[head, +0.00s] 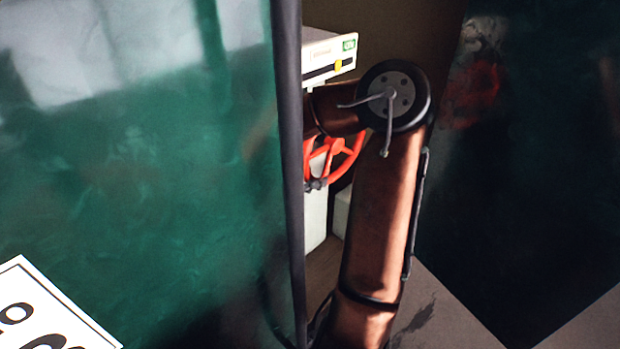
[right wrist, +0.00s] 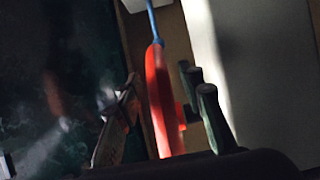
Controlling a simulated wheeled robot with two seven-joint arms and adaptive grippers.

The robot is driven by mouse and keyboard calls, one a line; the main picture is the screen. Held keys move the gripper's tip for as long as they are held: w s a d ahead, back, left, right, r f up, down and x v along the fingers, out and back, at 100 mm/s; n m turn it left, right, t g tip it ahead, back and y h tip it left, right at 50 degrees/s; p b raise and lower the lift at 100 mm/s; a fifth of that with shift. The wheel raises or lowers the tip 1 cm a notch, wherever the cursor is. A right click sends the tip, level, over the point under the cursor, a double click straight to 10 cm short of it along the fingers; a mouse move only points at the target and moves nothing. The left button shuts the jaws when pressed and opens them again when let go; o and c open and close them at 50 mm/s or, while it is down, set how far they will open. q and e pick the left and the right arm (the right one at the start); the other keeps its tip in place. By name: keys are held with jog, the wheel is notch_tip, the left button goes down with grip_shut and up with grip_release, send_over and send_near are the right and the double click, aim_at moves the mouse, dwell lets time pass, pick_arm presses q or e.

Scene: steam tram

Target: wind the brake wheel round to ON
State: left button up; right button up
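The red brake wheel (head: 333,160) shows in the head view behind my right arm, which hides part of it; the pole edge cuts off its left side. In the right wrist view the wheel (right wrist: 162,100) is seen nearly edge-on as a red band. My right gripper (right wrist: 165,83) has its fingers apart, one left and the others right of the red band, with gaps on both sides. In the head view I cannot make out its fingers clearly. A white indicator box (head: 328,58) above the wheel has a yellow marker (head: 338,64) below a small green label. My left gripper is not in view.
A large green panel (head: 140,150) with a dark upright edge (head: 289,170) fills the left and screens part of the wheel area. A blue rod (right wrist: 154,20) shows above the red band. A dark wall (head: 540,150) stands at right, with grey floor (head: 450,310) below.

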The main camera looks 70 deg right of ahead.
aim_at(310, 146)
jog(key=shift+r, duration=0.15)
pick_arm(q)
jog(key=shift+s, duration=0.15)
pick_arm(e)
notch_tip(310, 146, up, 10)
jog(key=shift+f, duration=0.1)
jog(key=shift+f, duration=0.1)
dwell(0.6)
